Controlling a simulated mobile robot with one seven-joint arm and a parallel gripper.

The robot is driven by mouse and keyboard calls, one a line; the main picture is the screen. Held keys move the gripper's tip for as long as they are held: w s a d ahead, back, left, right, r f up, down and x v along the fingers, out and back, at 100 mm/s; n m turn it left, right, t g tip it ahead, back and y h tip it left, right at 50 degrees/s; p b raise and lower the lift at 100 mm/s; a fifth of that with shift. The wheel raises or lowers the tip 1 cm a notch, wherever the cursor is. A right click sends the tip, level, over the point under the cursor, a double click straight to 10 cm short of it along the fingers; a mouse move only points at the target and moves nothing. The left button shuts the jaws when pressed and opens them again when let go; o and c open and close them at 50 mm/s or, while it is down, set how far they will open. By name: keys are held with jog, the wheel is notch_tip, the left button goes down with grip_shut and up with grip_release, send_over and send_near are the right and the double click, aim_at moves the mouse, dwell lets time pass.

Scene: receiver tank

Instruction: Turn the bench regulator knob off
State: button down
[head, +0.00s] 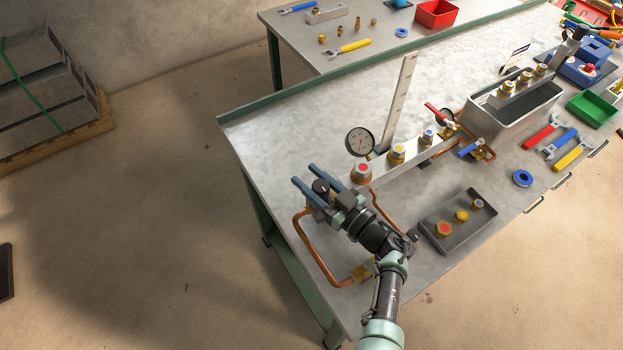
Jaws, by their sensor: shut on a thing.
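The bench regulator's round black knob (321,186) is at the near left end of the bench, at the left end of the copper pipework. My gripper (305,176) reaches over it from the lower right, with one blue-grey finger on each side of the knob. The gripper is shut on the knob. The regulator body below is mostly hidden by the gripper. I cannot read the knob's turn position.
A dial gauge (360,141) and a metal manifold bar (412,160) with red, yellow and blue-topped fittings stand just right of the gripper. A copper pipe (310,252) loops below it. A grey tray (460,232) of fittings lies right of my arm.

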jog(key=shift+r, duration=0.1)
jog(key=shift+c, duration=1.8)
grip_release()
notch_tip(320, 180, up, 10)
jog(key=p, duration=0.4)
jog(key=shift+p, duration=0.3)
